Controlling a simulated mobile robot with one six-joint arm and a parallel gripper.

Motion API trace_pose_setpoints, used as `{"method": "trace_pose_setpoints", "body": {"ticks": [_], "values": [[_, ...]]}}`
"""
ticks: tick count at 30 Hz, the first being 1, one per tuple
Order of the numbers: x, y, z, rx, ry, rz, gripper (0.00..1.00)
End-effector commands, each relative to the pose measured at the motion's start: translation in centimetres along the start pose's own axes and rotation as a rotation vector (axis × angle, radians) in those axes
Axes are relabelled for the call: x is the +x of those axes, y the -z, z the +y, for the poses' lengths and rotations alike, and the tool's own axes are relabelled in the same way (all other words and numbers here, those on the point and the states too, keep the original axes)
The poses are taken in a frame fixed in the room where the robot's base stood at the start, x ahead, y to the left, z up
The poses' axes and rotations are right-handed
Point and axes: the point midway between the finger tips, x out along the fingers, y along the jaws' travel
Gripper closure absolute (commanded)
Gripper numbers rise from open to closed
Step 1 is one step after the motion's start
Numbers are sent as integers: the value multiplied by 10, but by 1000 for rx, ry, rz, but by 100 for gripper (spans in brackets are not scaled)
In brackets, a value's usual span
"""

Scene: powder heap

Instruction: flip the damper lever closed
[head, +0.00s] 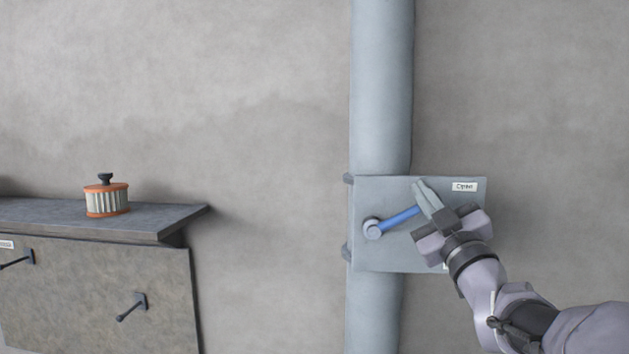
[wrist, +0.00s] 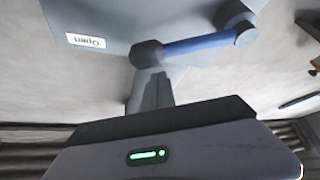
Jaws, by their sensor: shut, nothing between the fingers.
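The damper lever has a blue arm (head: 401,218) that runs from a round grey pivot (head: 373,229) rightward and slightly up across a grey plate (head: 385,258). Its outer end is hidden behind my gripper in the head view. In the wrist view the blue arm (wrist: 196,46) ends in a dark round knob (wrist: 147,53). My gripper (head: 419,184) is shut and empty, with its fingers (wrist: 150,90) right by the knob; I cannot tell whether they touch. A label reading "Open" (head: 464,186) is at the plate's upper right, above the lever.
The plate is fixed to a vertical grey pipe (head: 381,80) on a concrete wall. A second label at the plate's lower right is mostly hidden by my gripper. A shelf (head: 160,222) at left bears an orange-rimmed filter (head: 107,199). A cabinet with dark handles (head: 133,306) stands below.

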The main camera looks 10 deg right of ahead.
Motion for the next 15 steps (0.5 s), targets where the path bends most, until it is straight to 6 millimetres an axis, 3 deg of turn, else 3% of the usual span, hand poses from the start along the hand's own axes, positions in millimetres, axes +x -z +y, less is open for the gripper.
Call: {"method": "trace_pose_setpoints", "body": {"ticks": [5,15], "values": [[-4,-11,0,-1,0,0,100],[-5,-12,0,0,-1,1,100]]}}
